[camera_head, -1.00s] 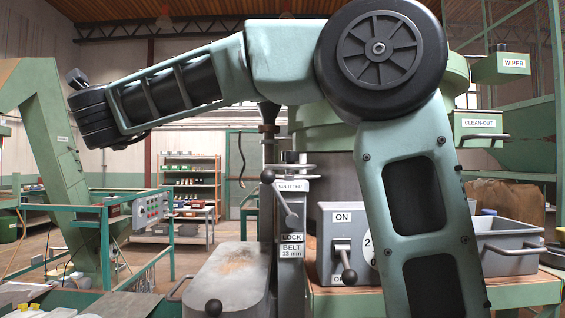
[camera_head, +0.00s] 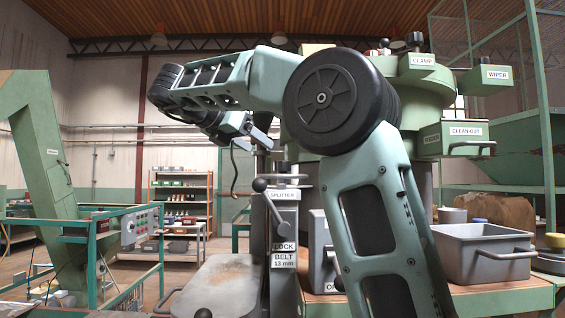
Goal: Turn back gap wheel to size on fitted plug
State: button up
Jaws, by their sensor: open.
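My gripper (camera_head: 258,140) is open at the end of my bent arm, left of the big green machine (camera_head: 412,90) and above the splitter post (camera_head: 283,232). Nothing shows between its fingers, though they are small and partly edge-on. I cannot pick out the gap wheel or the fitted plug; my arm covers much of the machine's front. Labels CLAMP, WIPER and CLEAN-OUT show on the machine's upper parts. The splitter post bears LOCK and BELT 13 mm plates and a ball-ended lever (camera_head: 272,205).
A grey bin (camera_head: 480,262) stands on the bench at right, beside a yellow-topped item (camera_head: 556,241). A grey-topped surface (camera_head: 225,285) lies low in front. A railing with a control box (camera_head: 142,225) and shelves (camera_head: 182,200) stand at left.

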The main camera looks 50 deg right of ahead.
aim_at(282, 162)
jog(key=p+x, duration=0.2)
jog(key=x, duration=0.9)
jog(key=shift+d, duration=0.2)
jog(key=shift+c, duration=0.2)
jog(key=c, duration=0.9)
